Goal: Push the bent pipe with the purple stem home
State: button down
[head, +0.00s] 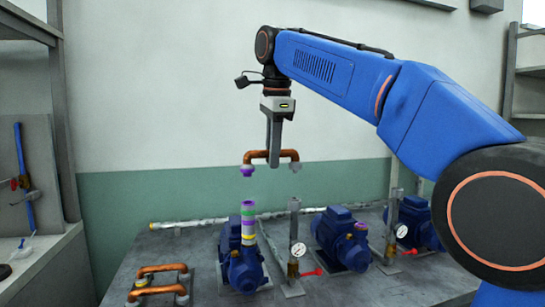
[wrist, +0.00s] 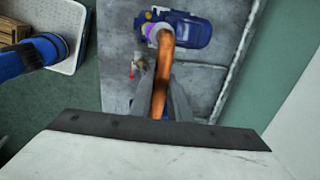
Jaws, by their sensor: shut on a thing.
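The copper bent pipe (head: 258,155) hangs level in my gripper (head: 274,160), its two ends pointing down. Its left end carries a purple stem (head: 247,171) and its right end a grey one (head: 295,167). Both ends are in the air, apart from what stands below. Beneath the left end is a blue pump (head: 243,265) with an upright banded port (head: 248,222). Beneath the right end is a grey upright pipe (head: 294,222). In the wrist view the pipe (wrist: 164,70) runs between my fingers, and its purple end (wrist: 153,33) overlaps the pump (wrist: 189,31).
Two more bent pipes (head: 160,268) lie on the bench at the left front. A second blue pump (head: 340,238) with a gauge beside it (head: 361,252) stands to the right. Another gauge (head: 299,249) and red handle (head: 312,272) are by the grey upright pipe.

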jog(key=shift+w, duration=0.1)
notch_tip(320, 180, down, 6)
jog(key=shift+f, duration=0.2)
dwell(0.6)
jog(key=shift+f, duration=0.7)
dwell(1.8)
jog(key=c, duration=1.6)
grip_release()
jog(key=shift+r, duration=0.1)
jog(key=shift+s+d+r, duration=0.1)
jog(key=shift+s+r, duration=0.1)
jog(key=shift+r, duration=0.75)
jog(key=shift+s+r, duration=0.2)
jog(key=shift+r, duration=0.8)
jog(key=shift+s+d+r, duration=0.1)
jog(key=shift+s+r, duration=0.1)
jog(key=shift+r, duration=0.75)
